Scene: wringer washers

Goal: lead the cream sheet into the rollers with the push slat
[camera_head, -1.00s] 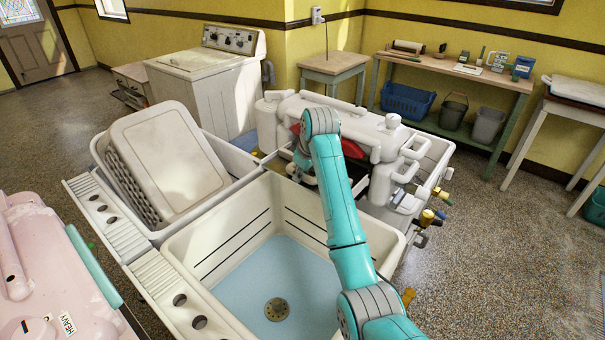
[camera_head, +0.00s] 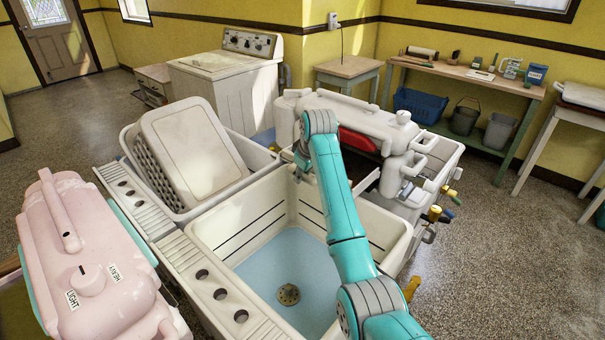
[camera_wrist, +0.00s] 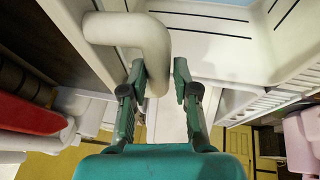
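A red roller (camera_head: 357,140) shows under the white wringer housing (camera_head: 345,112) in the head view. It also shows at the left of the wrist view (camera_wrist: 30,115). My gripper (camera_wrist: 161,75) is open, its two green fingers apart and holding nothing that I can see. A white pipe elbow (camera_wrist: 130,38) lies just beyond the left fingertip; I cannot tell whether they touch. In the head view my arm hides most of my gripper, between the wringer and the front tub (camera_head: 225,225). I cannot make out the cream sheet or the push slat in either view.
A pale basket (camera_head: 190,150) leans in the rear left tub. A pink unit (camera_head: 90,260) with LIGHT and HEAVY labels stands at front left. A white washer (camera_head: 225,85) stands behind. A bench (camera_head: 455,72) with small items lines the back wall. Floor at right is open.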

